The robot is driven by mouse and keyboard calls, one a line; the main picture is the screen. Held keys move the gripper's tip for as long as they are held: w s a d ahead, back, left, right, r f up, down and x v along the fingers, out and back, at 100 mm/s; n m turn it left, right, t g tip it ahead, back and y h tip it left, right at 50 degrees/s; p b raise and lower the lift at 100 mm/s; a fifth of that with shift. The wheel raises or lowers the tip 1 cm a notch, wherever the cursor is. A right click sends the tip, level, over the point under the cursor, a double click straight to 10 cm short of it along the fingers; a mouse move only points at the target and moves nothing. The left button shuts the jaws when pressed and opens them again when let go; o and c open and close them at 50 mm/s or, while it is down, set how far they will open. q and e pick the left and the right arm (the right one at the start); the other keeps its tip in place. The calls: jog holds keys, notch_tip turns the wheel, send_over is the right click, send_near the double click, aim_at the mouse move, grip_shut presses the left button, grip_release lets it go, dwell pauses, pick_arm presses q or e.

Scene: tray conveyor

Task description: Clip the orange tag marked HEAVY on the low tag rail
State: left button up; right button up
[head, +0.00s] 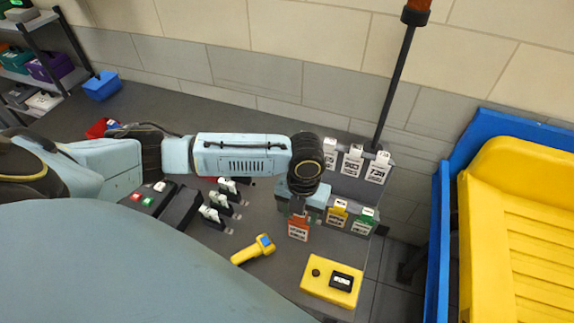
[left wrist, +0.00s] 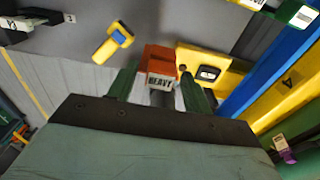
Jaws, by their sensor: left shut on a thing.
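The orange tag (head: 299,228) hangs from my left gripper (head: 298,207) in the head view, to the left of the low tag rail (head: 350,217). In the left wrist view the tag (left wrist: 160,62) shows the word HEAVY on its white label, between the green fingers of my left gripper (left wrist: 160,84), which is shut on it. The low rail holds a yellow tag (head: 337,213) and a green tag (head: 363,220). My gripper and wrist hide the rail's left part in the head view. I cannot tell whether the orange tag touches the rail. My right gripper is not in view.
Several white tags (head: 352,161) hang on a higher rail behind. A dark post (head: 395,85) rises there. A yellow scanner (head: 252,250) and a yellow box (head: 332,281) lie on the grey table. A blue-framed yellow tray (head: 515,220) stands at the right.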

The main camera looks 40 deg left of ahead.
pick_arm(q)
jog(key=shift+w+d+f, duration=0.25)
jog(key=shift+d+f, duration=0.15)
jog(key=shift+f, duration=0.15)
jog(key=w+a+f+b, duration=0.2)
jog(key=w+f+b, duration=0.2)
jog(key=w+b, duration=0.4)
jog(key=shift+w+a+b, duration=0.2)
jog(key=shift+w+b, duration=0.1)
jog(key=shift+w, duration=0.35)
dwell(0.3)
jog(key=o, duration=1.3)
jog(key=shift+r, duration=0.1)
